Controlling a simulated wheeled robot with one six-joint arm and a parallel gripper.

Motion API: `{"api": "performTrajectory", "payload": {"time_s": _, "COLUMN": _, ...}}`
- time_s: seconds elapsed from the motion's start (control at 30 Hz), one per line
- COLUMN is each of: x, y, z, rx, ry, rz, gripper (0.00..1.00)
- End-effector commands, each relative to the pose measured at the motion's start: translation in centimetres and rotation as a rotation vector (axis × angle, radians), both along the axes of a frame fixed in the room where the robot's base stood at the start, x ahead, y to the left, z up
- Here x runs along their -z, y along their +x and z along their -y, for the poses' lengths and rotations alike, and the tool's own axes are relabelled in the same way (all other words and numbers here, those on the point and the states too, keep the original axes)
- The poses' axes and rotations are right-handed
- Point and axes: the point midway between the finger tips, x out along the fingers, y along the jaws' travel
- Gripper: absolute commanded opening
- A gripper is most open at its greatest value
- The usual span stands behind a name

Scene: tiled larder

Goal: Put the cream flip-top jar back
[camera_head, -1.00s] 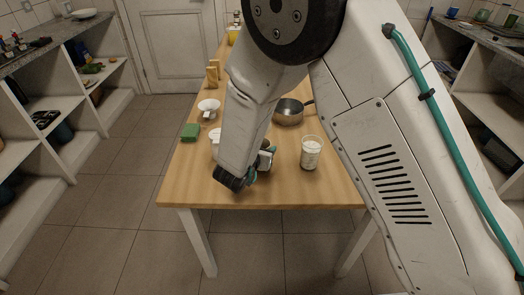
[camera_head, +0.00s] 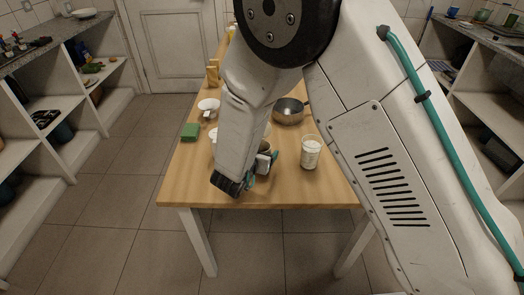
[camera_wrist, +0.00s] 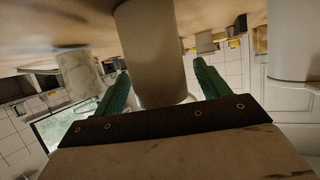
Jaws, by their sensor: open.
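A plain cream-beige cylinder (camera_wrist: 150,55), which looks like the cream jar, stands between my gripper's green fingers in the wrist view. No flip-top lid can be made out there. My gripper (camera_wrist: 157,88) is open around it, with a gap visible on the left side; contact on the right cannot be told. In the head view my gripper (camera_head: 262,169) is low over the near part of the wooden table (camera_head: 190,183). My forearm hides most of what is between the fingers; only a dark brownish edge shows.
A clear container with white contents (camera_head: 311,153) stands close to the right of my gripper. A metal pan (camera_head: 288,111) is behind, a green block (camera_head: 190,131) and white cup (camera_head: 208,106) to the left. The table's near left corner is clear.

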Motion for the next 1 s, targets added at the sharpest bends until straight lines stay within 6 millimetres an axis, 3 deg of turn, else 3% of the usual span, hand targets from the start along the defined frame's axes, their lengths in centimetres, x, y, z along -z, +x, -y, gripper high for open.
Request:
{"api": "performTrajectory", "payload": {"time_s": 0.3, "x": -2.8, "y": -5.9, "z": -2.6, "rx": -0.005, "ry": 0.001, "rz": 0.002, "gripper": 0.74}}
{"api": "performTrajectory", "payload": {"time_s": 0.5, "x": -3.8, "y": -8.3, "z": -3.5, "rx": -0.002, "ry": 0.001, "rz": 0.000, "gripper": 0.74}}
{"api": "performTrajectory", "payload": {"time_s": 0.87, "x": -4.2, "y": -9.0, "z": -3.7, "rx": 0.000, "ry": 0.000, "rz": -0.001, "gripper": 0.74}}
{"api": "performTrajectory", "payload": {"time_s": 1.0, "x": -5.2, "y": -8.0, "z": -3.7, "rx": -0.028, "ry": 0.059, "rz": -0.019, "gripper": 0.74}}
